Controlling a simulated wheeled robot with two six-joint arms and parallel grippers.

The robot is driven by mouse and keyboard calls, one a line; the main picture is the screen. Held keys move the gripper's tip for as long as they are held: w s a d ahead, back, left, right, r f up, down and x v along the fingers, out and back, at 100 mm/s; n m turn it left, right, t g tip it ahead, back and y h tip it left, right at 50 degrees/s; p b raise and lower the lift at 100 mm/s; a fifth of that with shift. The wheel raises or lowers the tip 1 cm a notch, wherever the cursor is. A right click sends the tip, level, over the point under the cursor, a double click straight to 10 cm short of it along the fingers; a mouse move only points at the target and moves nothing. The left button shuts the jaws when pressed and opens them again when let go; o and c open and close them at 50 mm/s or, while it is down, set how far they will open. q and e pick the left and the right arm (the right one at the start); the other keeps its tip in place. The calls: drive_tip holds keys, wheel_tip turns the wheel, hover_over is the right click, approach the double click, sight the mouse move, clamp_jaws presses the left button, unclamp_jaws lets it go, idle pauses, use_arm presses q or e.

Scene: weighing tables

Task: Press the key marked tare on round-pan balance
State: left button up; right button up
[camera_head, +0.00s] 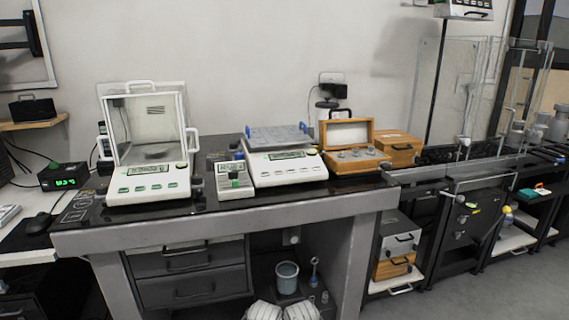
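A white balance (149,190) with a clear-walled draft shield (148,125) stands at the left of the dark-topped table. A small dark pan shows inside the shield and looks round. Its front has a lit display (150,169) and a row of green keys (150,188); their markings are too small to read, so I cannot tell which is tare. A second white balance (288,174) in the middle has a flat rectangular grey pan (278,137).
A small white device (235,188) stands between the balances. An open wooden weight box (349,165) is at the right. A dark box with green digits (64,177) is at the far left. Two white shapes at the bottom edge may be mine.

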drive_tip(key=shift+c, duration=0.2)
clamp_jaws()
idle(1.6)
